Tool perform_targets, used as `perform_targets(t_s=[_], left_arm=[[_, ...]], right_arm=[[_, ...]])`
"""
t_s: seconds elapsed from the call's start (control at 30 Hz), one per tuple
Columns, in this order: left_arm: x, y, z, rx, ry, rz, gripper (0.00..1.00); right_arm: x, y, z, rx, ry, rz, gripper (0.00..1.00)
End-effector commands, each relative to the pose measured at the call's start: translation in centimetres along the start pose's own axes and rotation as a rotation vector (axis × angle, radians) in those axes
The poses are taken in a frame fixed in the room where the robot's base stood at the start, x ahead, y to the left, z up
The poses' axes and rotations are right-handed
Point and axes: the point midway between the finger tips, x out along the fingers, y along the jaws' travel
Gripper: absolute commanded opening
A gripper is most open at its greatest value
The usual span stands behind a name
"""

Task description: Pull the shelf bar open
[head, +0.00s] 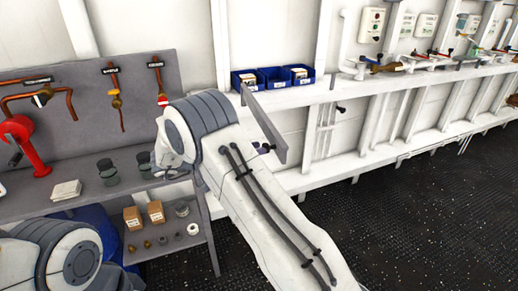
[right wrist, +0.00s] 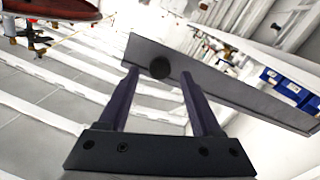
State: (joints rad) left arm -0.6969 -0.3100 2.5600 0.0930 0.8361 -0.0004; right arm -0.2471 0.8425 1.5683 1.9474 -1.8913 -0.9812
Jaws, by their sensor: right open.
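The shelf bar is a flat grey bar (head: 263,122) that slants in front of the white wall shelf in the head view, partly behind my right arm. In the right wrist view the bar (right wrist: 235,88) runs from upper left to lower right, with a dark round spot on its face. My right gripper (right wrist: 159,74) is open and empty. Its two dark fingertips overlap the bar's lower edge in the picture, one on each side of the spot; whether they touch it I cannot tell. My left gripper is not in view.
Blue bins (head: 275,77) stand on the white wall shelf (head: 350,92). A grey workbench (head: 95,203) at left holds jars and a red tool (head: 25,143), with small boxes on its lower shelf. The dark floor (head: 430,220) at right is clear.

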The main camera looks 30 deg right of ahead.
Motion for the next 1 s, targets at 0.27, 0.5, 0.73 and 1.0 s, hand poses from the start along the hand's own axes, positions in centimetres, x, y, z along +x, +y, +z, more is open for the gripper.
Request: perform_targets(t_s=[0.27, 0.5, 0.73, 1.0], left_arm=[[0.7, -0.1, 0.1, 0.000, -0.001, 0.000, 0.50], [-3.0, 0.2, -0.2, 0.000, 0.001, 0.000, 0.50], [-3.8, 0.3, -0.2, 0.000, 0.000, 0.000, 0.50], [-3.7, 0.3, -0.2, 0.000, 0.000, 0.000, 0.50]], right_arm=[[-6.5, 0.0, -0.2, 0.002, -0.001, -0.002, 0.66], [-7.9, 0.1, -0.6, 0.000, 0.000, 0.001, 0.66], [-8.5, 0.1, -0.2, 0.001, 0.000, -0.001, 0.66], [-8.5, 0.0, 0.0, 0.001, -0.001, -0.001, 0.66]])
